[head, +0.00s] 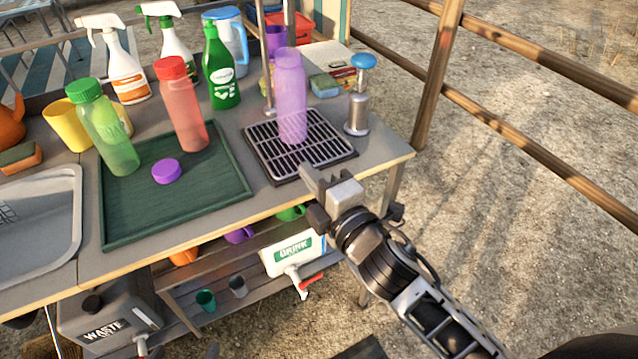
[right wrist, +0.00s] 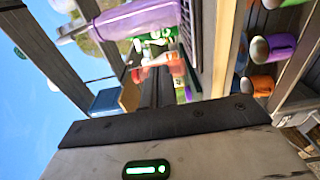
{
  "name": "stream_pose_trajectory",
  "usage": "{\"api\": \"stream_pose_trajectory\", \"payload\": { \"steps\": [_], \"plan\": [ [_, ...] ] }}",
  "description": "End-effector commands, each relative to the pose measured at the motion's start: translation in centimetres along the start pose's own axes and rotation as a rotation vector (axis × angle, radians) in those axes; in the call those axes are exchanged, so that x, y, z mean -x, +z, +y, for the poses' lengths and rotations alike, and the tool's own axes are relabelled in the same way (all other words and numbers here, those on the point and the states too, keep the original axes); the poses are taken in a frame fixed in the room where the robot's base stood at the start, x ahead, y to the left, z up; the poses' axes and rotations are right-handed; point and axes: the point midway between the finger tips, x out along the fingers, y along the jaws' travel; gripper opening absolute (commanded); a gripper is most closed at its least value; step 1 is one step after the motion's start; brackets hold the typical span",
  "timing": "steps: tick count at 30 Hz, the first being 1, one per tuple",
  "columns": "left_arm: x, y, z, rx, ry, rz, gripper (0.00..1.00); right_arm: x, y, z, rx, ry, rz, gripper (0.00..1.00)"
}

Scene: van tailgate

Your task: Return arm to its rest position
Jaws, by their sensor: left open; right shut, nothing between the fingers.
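My right gripper (head: 310,177) is shut and empty at the front right edge of the counter, in front of the black drain grate (head: 262,150). Its arm comes in from the lower right. In the right wrist view its dark fingers (right wrist: 157,88) are together with nothing between them. A translucent purple bottle (head: 290,95) stands upright on the grate without a lid, apart from the gripper. It also shows in the right wrist view (right wrist: 135,20). My left gripper cannot be made out in either view.
A green tray (head: 190,205) holds a green-lidded bottle (head: 108,135), a red bottle (head: 182,110) and a loose purple lid (head: 166,171). A blue-topped metal pump (head: 358,100) stands at the right. A drink box (head: 290,255) sits on the shelf below.

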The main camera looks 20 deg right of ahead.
Motion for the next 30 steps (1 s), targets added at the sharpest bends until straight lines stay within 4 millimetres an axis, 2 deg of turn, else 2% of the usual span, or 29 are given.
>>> {"api": "stream_pose_trajectory", "payload": {
  "steps": [3, 11, 14, 18, 21, 25, 27, 30],
  "plan": [
    [-0.1, 0.0, 0.0, 0.002, 0.001, 0.004, 0.77, 1.4, 0.0, -0.1, -0.001, -0.001, -0.001, 0.0],
    [0.0, -0.1, 0.0, 0.004, 0.001, 0.007, 0.77, 2.2, 0.1, -0.5, -0.034, -0.014, -0.003, 0.0],
    [0.0, -0.1, 0.0, 0.004, 0.001, 0.006, 0.77, 3.5, 0.1, -3.3, -0.239, -0.099, -0.024, 0.0],
    [0.0, -0.1, 0.0, 0.005, 0.001, 0.006, 0.77, 7.5, -0.3, -10.0, -0.782, -0.3, -0.135, 0.0],
    [0.0, -0.1, 0.0, 0.006, 0.0, 0.006, 0.77, 10.8, -1.0, -13.9, -1.149, -0.415, -0.254, 0.0],
    [0.0, -0.1, 0.1, 0.008, 0.0, 0.006, 0.77, 14.0, -1.9, -17.0, -1.473, -0.498, -0.389, 0.0],
    [0.0, -0.1, 0.1, 0.008, 0.0, 0.006, 0.77, 14.8, -2.1, -17.7, -1.559, -0.515, -0.429, 0.0],
    [0.0, -0.1, 0.1, 0.008, 0.0, 0.006, 0.77, 15.1, -2.3, -17.9, -1.598, -0.521, -0.445, 0.0]
  ]
}}
